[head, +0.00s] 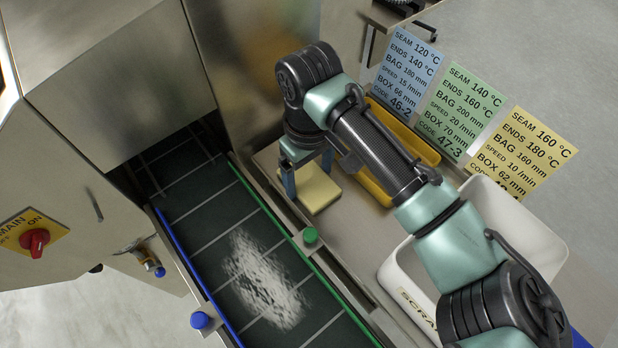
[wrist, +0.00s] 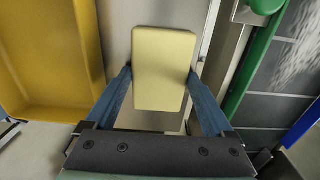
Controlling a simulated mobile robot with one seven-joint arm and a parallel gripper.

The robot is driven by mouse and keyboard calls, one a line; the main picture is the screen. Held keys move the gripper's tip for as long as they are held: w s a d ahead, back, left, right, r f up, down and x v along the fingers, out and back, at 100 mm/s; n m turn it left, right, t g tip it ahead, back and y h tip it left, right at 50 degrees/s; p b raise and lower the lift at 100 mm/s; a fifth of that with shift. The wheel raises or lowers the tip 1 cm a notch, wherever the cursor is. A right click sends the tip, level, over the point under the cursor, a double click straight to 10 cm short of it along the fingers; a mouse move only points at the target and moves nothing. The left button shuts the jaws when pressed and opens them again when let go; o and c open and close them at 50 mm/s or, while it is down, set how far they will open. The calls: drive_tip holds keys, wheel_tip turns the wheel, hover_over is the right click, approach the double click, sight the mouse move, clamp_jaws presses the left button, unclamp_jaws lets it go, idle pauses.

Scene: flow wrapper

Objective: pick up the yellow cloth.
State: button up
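The yellow cloth is a pale yellow, thick, block-like pad (head: 320,192) on the metal ledge beside the conveyor in the head view. In the wrist view the cloth (wrist: 165,70) lies just ahead of my fingers, roughly centred between them. My gripper (wrist: 160,75) points down at it with its two blue fingers spread wide, one at each side of the cloth. My gripper (head: 308,172) partly covers the far side of the cloth in the head view. I cannot tell whether the fingertips touch its edges.
A yellow tray (head: 426,151) lies close beside the cloth. The conveyor (head: 193,195), with green and blue rails, carries a blurred white patch (head: 265,280). A green knob (head: 310,235) stands near the cloth. A white scrap bin (head: 540,232) and setting cards (head: 463,105) are at right.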

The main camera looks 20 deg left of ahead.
sight(309, 180)
drive_tip(key=c, duration=0.7)
wheel_tip(309, 180, up, 10)
drive_tip(key=p, duration=0.1)
